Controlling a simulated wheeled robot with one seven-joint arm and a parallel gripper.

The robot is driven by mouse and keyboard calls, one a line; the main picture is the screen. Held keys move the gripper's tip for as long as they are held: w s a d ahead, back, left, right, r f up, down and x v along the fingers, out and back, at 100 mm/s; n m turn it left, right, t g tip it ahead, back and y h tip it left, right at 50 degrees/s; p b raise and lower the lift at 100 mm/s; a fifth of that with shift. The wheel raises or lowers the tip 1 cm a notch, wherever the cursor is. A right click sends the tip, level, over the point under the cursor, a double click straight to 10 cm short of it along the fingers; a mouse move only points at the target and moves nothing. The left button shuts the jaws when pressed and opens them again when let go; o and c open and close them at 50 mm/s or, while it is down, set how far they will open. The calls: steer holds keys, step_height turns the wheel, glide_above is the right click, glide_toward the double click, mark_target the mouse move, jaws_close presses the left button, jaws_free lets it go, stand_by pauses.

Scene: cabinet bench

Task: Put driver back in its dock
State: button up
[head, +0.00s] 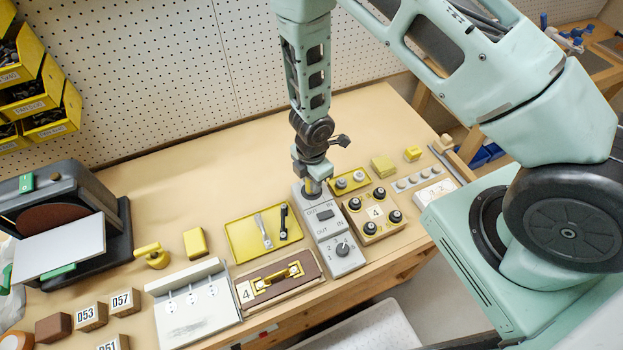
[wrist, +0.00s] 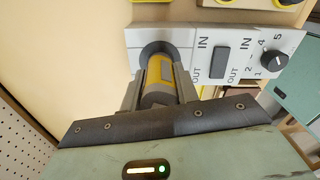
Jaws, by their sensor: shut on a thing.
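The driver, a yellow and grey cylinder, is between my gripper's fingers (wrist: 160,92) in the wrist view. My gripper is shut on the driver (wrist: 158,72). The dock is a light grey block (wrist: 203,38) with a dark round socket, an IN/OUT rocker switch and a numbered dial. The driver's far end is at the socket, and part of it appears inside the dark ring; how deep it sits cannot be told. In the head view my gripper (head: 313,178) points down over the back end of the dock (head: 328,232), with a bit of yellow driver below it.
A yellow tray (head: 240,252) with two tools lies left of the dock. A wooden block with black knobs (head: 373,214) stands close on its right. A latch board (head: 278,280) is in front left. The bench behind, near the pegboard (head: 150,80), is clear.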

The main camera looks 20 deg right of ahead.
steer(key=shift+f+b, duration=0.7)
steer(key=shift+f, duration=0.15)
stand_by(0.6)
steer(key=o, duration=1.3)
steer(key=shift+c, duration=0.2)
steer(key=shift+r+p, duration=3.35)
steer(key=shift+r, duration=0.25)
